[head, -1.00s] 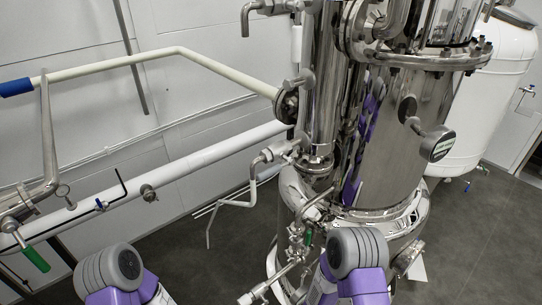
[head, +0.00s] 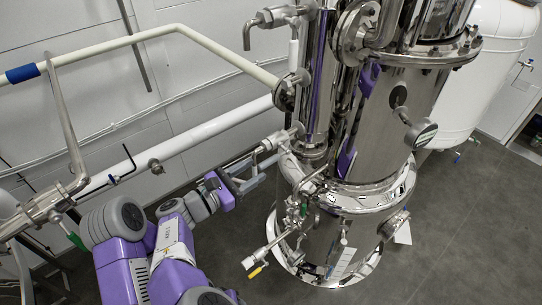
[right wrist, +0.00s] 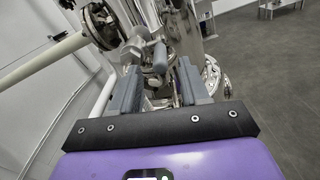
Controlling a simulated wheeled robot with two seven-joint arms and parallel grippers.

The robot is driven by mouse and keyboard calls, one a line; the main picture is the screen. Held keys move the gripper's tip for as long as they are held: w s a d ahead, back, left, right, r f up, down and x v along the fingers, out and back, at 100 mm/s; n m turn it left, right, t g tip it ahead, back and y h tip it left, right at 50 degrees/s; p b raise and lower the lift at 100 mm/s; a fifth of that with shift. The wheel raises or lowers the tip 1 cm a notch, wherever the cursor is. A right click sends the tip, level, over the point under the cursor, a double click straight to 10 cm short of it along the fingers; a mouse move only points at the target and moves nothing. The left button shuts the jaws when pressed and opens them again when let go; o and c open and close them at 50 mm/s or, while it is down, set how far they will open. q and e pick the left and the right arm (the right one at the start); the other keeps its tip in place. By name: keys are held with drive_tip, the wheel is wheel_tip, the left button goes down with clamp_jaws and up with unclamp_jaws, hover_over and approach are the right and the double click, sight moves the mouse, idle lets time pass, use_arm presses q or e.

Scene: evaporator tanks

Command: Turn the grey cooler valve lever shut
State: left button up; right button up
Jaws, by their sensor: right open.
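The grey valve lever (right wrist: 160,57) shows in the right wrist view as a short grey grip just beyond and between my fingertips. The metal valve body (right wrist: 134,50) sits to its left. In the head view the valve (head: 277,143) stands out from the left side of the steel tank; its lever is hard to make out there beside the gripper. My right gripper (head: 256,170) is open, close to the valve at its lower left. In the right wrist view the gripper (right wrist: 158,75) has its two fingers apart, with nothing clamped; contact cannot be told. My left gripper is not in view.
The polished steel tank (head: 375,130) rises behind the valve. A cream pipe (head: 150,34) and a white pipe (head: 215,122) run along the wall to the left. A small yellow-handled valve (head: 257,270) sits low. Dark floor (head: 465,240) is free at right.

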sight(276, 158)
drive_tip(key=x, duration=0.7)
drive_tip(key=shift+w+f, duration=0.1)
drive_tip(key=shift+c, duration=0.3)
clamp_jaws()
